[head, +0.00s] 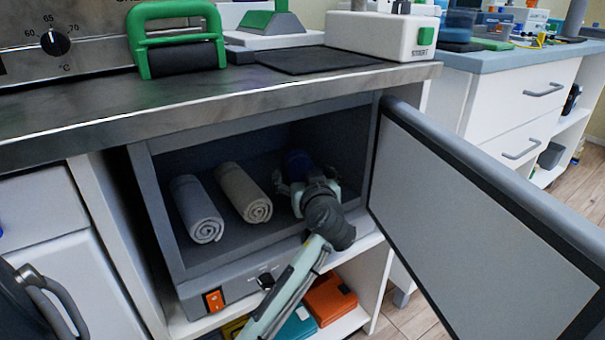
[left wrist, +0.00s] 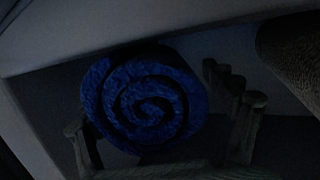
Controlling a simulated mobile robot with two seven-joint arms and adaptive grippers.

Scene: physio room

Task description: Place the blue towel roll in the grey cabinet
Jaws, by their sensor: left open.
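The grey cabinet (head: 168,262) stands under the counter with its door (head: 480,225) swung open to the right. The blue towel roll (head: 298,162) is inside, at the right, partly hidden behind my left gripper (head: 303,190). In the left wrist view the blue towel roll (left wrist: 145,98) shows its spiral end, between the two fingers of my open left gripper (left wrist: 165,120). I cannot tell whether the fingers touch it. My right gripper is not in view.
A grey towel roll (head: 197,208) and a beige towel roll (head: 244,192) lie to the left inside the cabinet. The metal counter (head: 230,97) runs above the opening. Coloured boxes, one orange (head: 330,298), sit on the shelf below.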

